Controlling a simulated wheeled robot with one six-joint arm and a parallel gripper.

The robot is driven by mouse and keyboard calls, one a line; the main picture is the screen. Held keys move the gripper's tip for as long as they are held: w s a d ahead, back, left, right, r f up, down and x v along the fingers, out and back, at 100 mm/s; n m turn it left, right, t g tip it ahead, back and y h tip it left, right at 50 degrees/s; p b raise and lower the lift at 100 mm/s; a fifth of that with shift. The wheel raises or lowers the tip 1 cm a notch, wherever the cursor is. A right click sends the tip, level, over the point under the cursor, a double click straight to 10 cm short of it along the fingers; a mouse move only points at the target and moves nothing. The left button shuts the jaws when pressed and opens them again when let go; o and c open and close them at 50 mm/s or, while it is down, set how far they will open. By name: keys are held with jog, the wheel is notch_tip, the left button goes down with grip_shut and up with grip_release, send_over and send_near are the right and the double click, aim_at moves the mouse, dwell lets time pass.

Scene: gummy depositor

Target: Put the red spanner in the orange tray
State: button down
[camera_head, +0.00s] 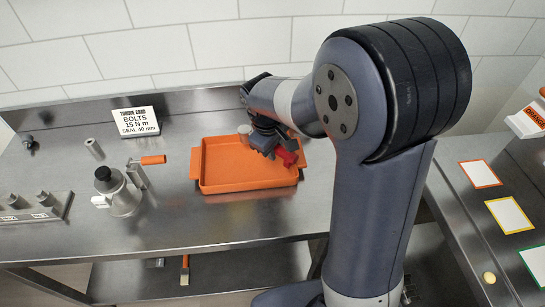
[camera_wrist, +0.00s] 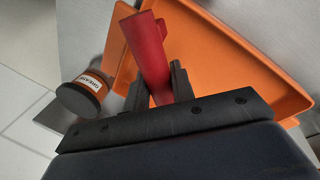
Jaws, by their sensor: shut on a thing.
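The orange tray (camera_head: 248,184) lies on the steel bench in the head view, left of my upper arm. It fills much of the wrist view (camera_wrist: 215,60). My gripper (camera_wrist: 155,82) is shut on the red spanner (camera_wrist: 146,48), which sticks out past the fingers. In the head view the red spanner (camera_head: 289,157) shows under my gripper (camera_head: 272,140), over the tray's back right part. I cannot tell whether the spanner touches the tray. Part of the spanner is hidden between the fingers.
A grease tin (camera_wrist: 84,92) stands close to the tray's edge. A torque card (camera_head: 138,121) is at the back. The bench front is clear.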

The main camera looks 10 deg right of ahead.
aim_at(277, 165)
jog(key=shift+s+a+x, duration=0.15)
jog(key=shift+s+x, duration=0.05)
jog(key=shift+x, duration=0.8)
jog(key=shift+s+a+x, duration=0.15)
jog(key=shift+x, duration=0.9)
jog(key=shift+f, duration=0.2)
jog(key=c, duration=1.6)
grip_release()
jog(key=shift+f, duration=0.15)
jog(key=shift+c, duration=0.2)
jog(key=o, duration=0.5)
jog(key=shift+c, duration=0.2)
jog(key=shift+r, duration=0.65)
jog(key=v, duration=1.1)
jog(key=shift+s, duration=0.15)
